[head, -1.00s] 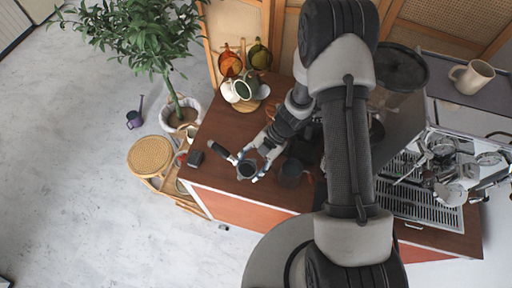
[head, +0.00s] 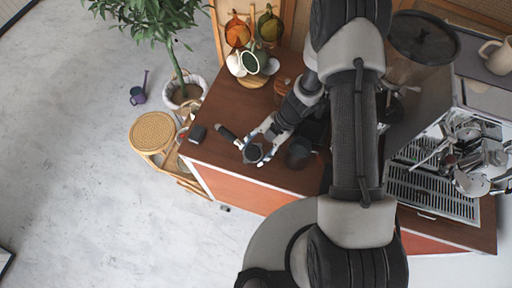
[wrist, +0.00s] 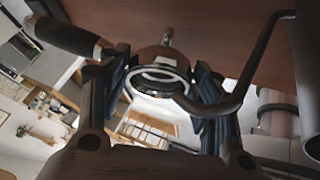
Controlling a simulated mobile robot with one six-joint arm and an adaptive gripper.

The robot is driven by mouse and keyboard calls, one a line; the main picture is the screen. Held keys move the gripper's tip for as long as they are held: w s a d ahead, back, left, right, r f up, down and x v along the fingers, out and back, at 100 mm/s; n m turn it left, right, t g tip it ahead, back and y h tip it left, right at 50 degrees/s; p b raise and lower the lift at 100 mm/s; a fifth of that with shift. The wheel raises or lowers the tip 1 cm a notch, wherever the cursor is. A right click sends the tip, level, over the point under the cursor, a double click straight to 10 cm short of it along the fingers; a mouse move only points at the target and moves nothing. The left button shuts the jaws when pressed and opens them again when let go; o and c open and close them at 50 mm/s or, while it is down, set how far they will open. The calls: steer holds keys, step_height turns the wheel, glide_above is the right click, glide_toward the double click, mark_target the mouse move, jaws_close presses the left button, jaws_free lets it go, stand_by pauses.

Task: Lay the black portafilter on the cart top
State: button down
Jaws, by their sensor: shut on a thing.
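The black portafilter (head: 253,153) is over the left part of the brown cart top (head: 222,112), near its front edge. Its dark handle (head: 226,134) points to the upper left. My gripper (head: 259,142) is shut on the portafilter's head. In the wrist view the round metal basket (wrist: 158,80) sits between my two fingers (wrist: 160,92), with the handle out to the upper left. I cannot tell whether the portafilter touches the cart top or hangs above it.
A dark cup (head: 298,152) stands just right of my gripper. A small dark block (head: 197,132) sits at the cart's left edge. Behind are a cup stand with coloured cups (head: 238,32); the espresso machine (head: 435,190) is at the right. Some wood left of the handle is clear.

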steer(key=shift+f, duration=0.45)
steer(key=shift+f, duration=0.3)
stand_by(0.3)
steer(key=shift+c, duration=2.2)
jaws_free()
steer(key=shift+c, duration=0.4)
steer(key=c, duration=0.5)
